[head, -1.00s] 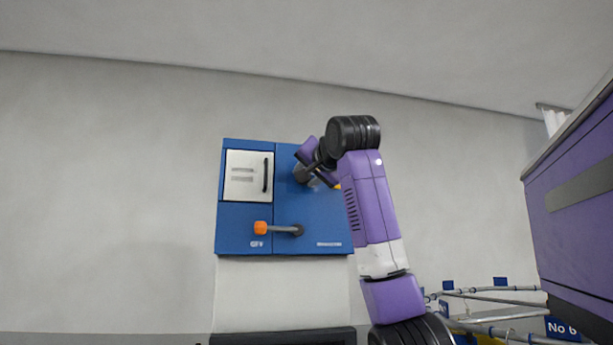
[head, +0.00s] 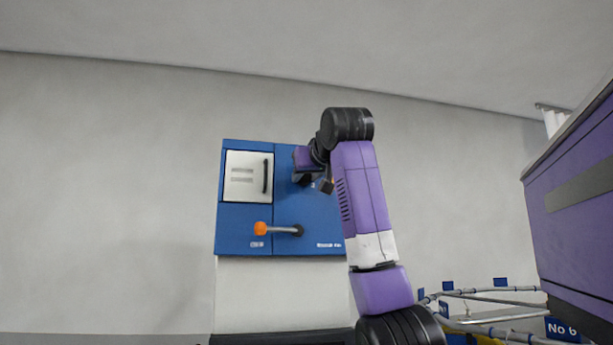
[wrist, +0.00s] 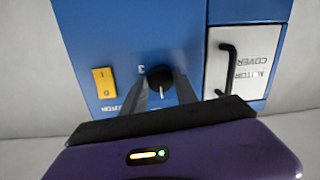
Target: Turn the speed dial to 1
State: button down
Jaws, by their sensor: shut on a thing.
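The speed dial (wrist: 159,76) is a round black knob with a white line on the blue panel (wrist: 190,35). In the wrist view, which is upside down, the line points toward the bottom of the picture. A white digit that looks like a 3 is printed left of the dial; other dial marks are hidden by the fingers. My gripper (wrist: 160,88) has its two dark fingers on either side of the dial and is shut on it. In the head view my gripper (head: 302,176) is against the panel's upper right half and hides the dial.
A white motor cover with a black handle (head: 265,175) is left of the dial in the head view. A lever with an orange knob (head: 260,228) sticks out below. A yellow switch (wrist: 104,82) is beside the dial. A purple machine (head: 580,190) stands at the right.

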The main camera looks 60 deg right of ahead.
jog(key=shift+f+n, duration=0.1)
jog(key=shift+n, duration=0.3)
jog(key=c, duration=0.9)
grip_release()
jog(key=shift+c, duration=0.2)
jog(key=shift+s+a, duration=0.1)
jog(key=b+v, duration=0.3)
jog(key=v, duration=0.4)
jog(key=shift+s+a, duration=0.2)
